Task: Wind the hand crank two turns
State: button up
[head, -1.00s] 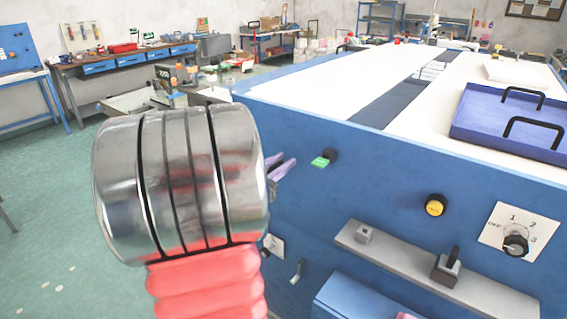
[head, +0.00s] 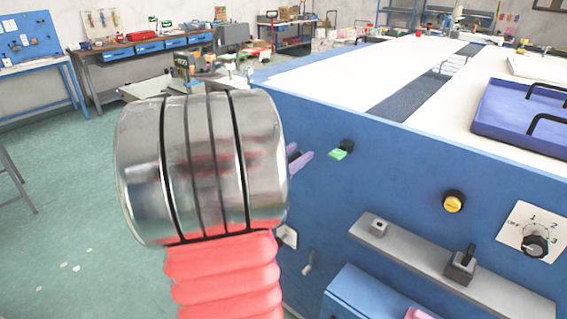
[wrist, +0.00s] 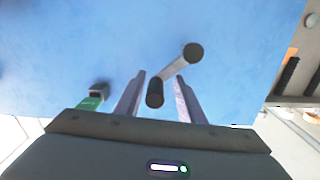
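The hand crank is in the wrist view: a grey arm runs from a dark round hub (wrist: 192,52) to a dark handle (wrist: 155,93), on the blue panel. My gripper (wrist: 158,98) is open, its two pale fingers either side of the handle with gaps on both sides. I cannot tell how deep the handle sits between them. In the head view only the fingertips of my gripper (head: 299,160) show, beside my metal and red arm. The crank is hidden behind my arm there.
The blue bench (head: 390,190) carries a black knob with a green tab (head: 340,150), a yellow button (head: 453,202), a rotary dial (head: 535,245) and a grey ledge with a lever (head: 462,264). A blue tray (head: 500,118) lies on top. Open floor is at left.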

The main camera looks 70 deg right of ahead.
jog(key=v, duration=1.3)
jog(key=shift+w+a, duration=0.2)
jog(key=shift+a, duration=0.1)
jog(key=shift+f, duration=0.1)
jog(key=shift+c, duration=0.2)
